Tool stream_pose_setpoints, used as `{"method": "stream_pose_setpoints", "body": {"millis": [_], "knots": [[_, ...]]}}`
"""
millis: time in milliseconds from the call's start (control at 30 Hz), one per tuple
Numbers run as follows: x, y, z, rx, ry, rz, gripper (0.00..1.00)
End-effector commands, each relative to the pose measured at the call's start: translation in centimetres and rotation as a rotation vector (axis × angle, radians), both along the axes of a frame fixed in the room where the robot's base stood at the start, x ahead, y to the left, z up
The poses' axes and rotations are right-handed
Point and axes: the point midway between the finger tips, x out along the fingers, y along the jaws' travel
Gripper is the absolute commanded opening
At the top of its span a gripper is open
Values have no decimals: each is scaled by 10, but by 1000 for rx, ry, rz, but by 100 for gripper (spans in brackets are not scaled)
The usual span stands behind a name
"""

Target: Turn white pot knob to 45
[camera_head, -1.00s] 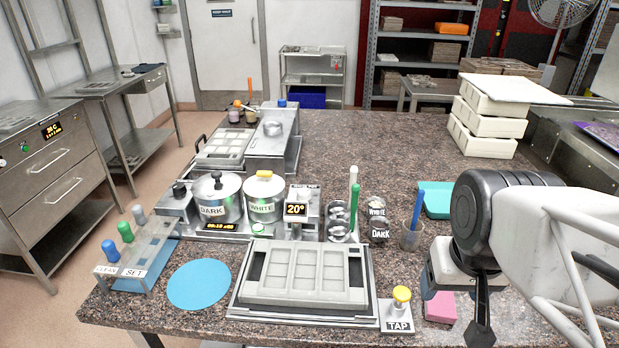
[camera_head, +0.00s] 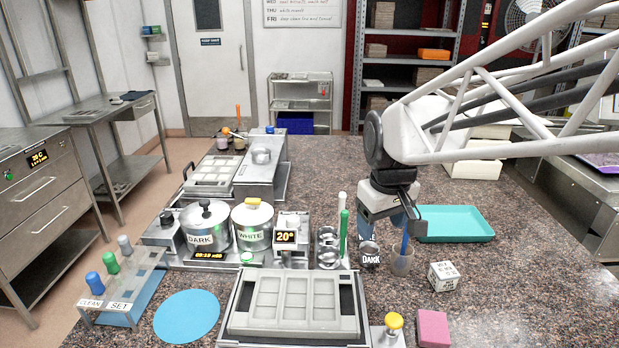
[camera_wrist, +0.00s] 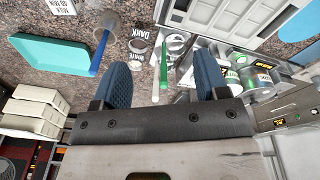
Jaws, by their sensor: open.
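The white pot (camera_head: 253,226) is a steel pot labelled WHITE, with a yellow knob on its lid. It sits in the melter right of the dark pot (camera_head: 206,226). A steel box with a display reading 20° (camera_head: 286,236) stands right of the white pot; a dial for the white pot cannot be made out clearly. My gripper (camera_wrist: 163,78) is open and empty, its blue fingers wide apart in the wrist view. In the head view my gripper (camera_head: 388,205) hangs above the counter, right of the pots and near the cups, apart from the white pot.
A mould (camera_head: 294,330) lies in front of the melter. A teal tray (camera_head: 455,225) and pink block (camera_head: 433,328) lie to the right.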

Motion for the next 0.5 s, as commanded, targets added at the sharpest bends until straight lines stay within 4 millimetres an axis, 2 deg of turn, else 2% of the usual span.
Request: {"method": "stream_pose_setpoints", "body": {"millis": [100, 500], "knots": [[27, 15, -3, -8, 15, 67, 68], [111, 69, -19, -30, 57, 287, 68]]}}
